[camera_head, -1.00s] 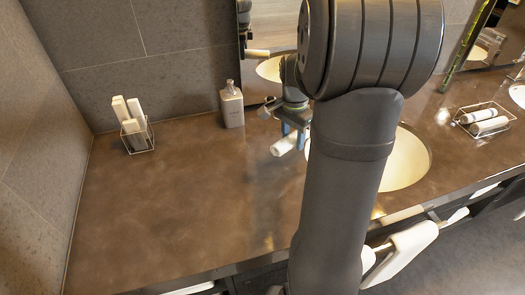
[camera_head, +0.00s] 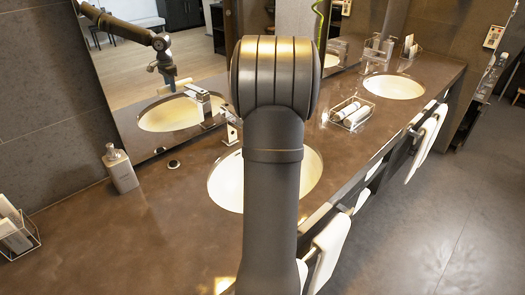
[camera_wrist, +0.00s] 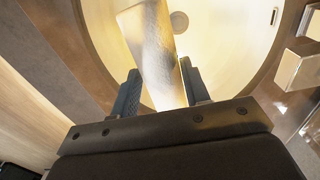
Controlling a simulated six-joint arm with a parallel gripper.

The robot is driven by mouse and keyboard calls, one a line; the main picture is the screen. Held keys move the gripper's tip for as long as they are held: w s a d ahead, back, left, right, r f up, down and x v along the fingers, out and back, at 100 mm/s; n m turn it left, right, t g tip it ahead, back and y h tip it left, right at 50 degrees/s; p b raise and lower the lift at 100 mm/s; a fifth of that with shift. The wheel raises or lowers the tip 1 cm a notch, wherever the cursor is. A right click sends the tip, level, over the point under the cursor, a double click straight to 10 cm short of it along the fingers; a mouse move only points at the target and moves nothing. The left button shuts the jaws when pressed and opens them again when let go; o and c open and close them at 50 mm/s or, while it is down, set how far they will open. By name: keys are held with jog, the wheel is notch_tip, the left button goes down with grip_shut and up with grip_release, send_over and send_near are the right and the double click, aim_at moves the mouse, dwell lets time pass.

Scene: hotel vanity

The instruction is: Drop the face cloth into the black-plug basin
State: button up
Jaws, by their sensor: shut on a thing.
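In the wrist view my gripper (camera_wrist: 162,92) is shut on the face cloth (camera_wrist: 152,45), a pale roll held between the two fingers. The cloth is above a cream basin (camera_wrist: 222,65), whose round drain (camera_wrist: 179,21) shows just beyond it. In the head view my arm hides the gripper, the cloth and part of the near basin (camera_head: 224,182). A small black round plug (camera_head: 174,164) lies on the counter left of that basin. The mirror reflects my gripper over the basin with the cloth below it.
A chrome tap (camera_head: 230,127) stands behind the near basin. A soap bottle (camera_head: 120,169) is to its left, and a wire holder (camera_head: 17,235) is at the far left. A wire tray (camera_head: 350,114) with rolls lies between the near basin and a far basin (camera_head: 393,87). Towels (camera_head: 327,252) hang at the front edge.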

notch_tip(320, 180, down, 14)
jog(key=shift+f, duration=0.2)
dwell(0.4)
jog(key=shift+a, duration=0.1)
jog(key=o, duration=1.1)
notch_tip(320, 180, up, 18)
jog(key=shift+f, duration=0.25)
jog(key=shift+f, duration=0.1)
dwell(0.4)
